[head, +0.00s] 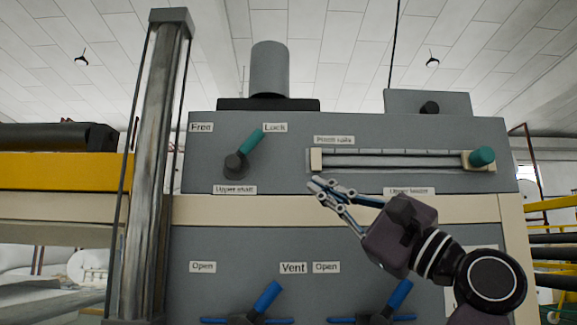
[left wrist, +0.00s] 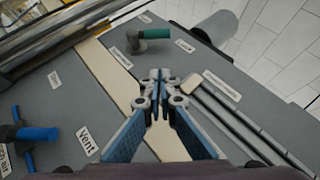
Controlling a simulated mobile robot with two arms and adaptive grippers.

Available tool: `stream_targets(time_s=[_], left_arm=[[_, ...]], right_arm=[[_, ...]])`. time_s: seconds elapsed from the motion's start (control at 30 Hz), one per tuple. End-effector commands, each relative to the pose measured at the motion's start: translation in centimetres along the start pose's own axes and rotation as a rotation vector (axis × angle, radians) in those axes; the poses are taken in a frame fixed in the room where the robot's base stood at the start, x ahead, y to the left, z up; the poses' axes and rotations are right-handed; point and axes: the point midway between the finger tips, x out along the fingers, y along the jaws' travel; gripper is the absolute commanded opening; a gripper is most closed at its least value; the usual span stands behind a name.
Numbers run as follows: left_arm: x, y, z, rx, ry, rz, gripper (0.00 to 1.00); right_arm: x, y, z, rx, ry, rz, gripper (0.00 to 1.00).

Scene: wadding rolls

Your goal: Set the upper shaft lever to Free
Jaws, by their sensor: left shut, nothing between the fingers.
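The upper shaft lever (head: 249,145) is on the grey panel, with a dark round hub and a green handle. Its handle tilts up and right, its tip beside the "Lock" label (head: 275,128). The "Free" label (head: 201,127) is up and left of the hub; the "Upper shaft" label (head: 234,190) is below it. My left gripper (head: 316,187) is shut and empty, right of and below the lever in the head view, apart from it. In the left wrist view the lever (left wrist: 152,34) lies beyond the shut fingertips (left wrist: 158,75). My right gripper is not in view.
A slider rail with a green knob (head: 482,157) runs just above my left gripper. Blue-handled levers (head: 268,296) (head: 399,293) are lower on the panel. A metal column (head: 158,160) stands left of the panel. The panel face between gripper and lever looks clear.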

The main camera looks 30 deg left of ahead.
Motion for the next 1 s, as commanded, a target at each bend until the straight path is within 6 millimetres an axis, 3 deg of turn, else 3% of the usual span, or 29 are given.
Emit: stream_targets(time_s=[0.5, 0.7, 1.0], left_arm=[[10.3, -0.3, 0.3, 0.003, -0.004, 0.0, 0.0], [11.9, -0.2, 2.2, 0.001, -0.002, 0.0, 0.0], [12.4, 0.0, 2.9, 0.002, 0.0, -0.001, 0.0]], right_arm=[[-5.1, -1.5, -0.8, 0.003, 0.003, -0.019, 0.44], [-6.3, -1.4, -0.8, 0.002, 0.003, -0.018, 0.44], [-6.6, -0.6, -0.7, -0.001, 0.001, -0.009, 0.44]])
